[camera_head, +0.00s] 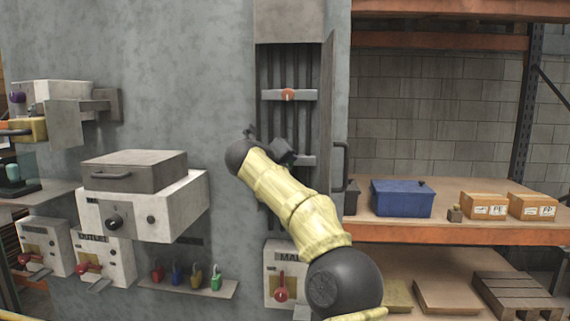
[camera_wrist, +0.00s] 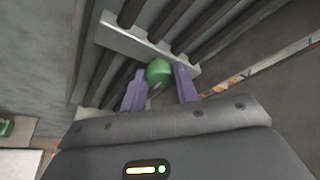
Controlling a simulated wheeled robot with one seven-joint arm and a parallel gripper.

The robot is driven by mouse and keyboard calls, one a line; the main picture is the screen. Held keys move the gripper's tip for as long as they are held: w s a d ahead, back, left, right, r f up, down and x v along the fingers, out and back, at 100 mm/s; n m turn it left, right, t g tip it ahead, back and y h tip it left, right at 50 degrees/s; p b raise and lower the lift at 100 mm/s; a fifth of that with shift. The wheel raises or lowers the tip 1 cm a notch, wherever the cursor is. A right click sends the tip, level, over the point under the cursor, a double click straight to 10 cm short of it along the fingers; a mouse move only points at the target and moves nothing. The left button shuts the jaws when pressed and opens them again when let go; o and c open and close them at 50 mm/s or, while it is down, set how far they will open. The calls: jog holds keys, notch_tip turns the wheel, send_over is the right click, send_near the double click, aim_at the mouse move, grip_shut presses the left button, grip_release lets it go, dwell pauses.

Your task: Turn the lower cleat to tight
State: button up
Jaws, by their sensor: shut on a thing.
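The lower cleat is a light metal bar across dark vertical cables in a wall recess; its right end shows in the head view (camera_head: 307,160). Its green knob (camera_wrist: 159,71) shows in the wrist view, between the two purple fingers of my gripper (camera_wrist: 160,78). The gripper is shut on this knob. In the head view my gripper (camera_head: 281,150) covers the knob and most of the lower bar. The knob's turn position cannot be told. The upper cleat (camera_head: 270,95) has an orange-red knob (camera_head: 288,94) and stands clear of my arm.
An open panel door (camera_head: 329,120) with a dark handle (camera_head: 345,165) stands right of the recess. A box with a red lever (camera_head: 281,285) is below. Grey and white boxes (camera_head: 140,205) are on the wall at left. Shelves with a blue bin (camera_head: 402,199) stand right.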

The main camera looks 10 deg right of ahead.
jog(key=shift+m, duration=0.4)
jog(key=o, duration=1)
jog(key=b+v, duration=0.5)
jog(key=v, duration=1.2)
jog(key=shift+s+r, duration=0.1)
jog(key=shift+s, duration=0.1)
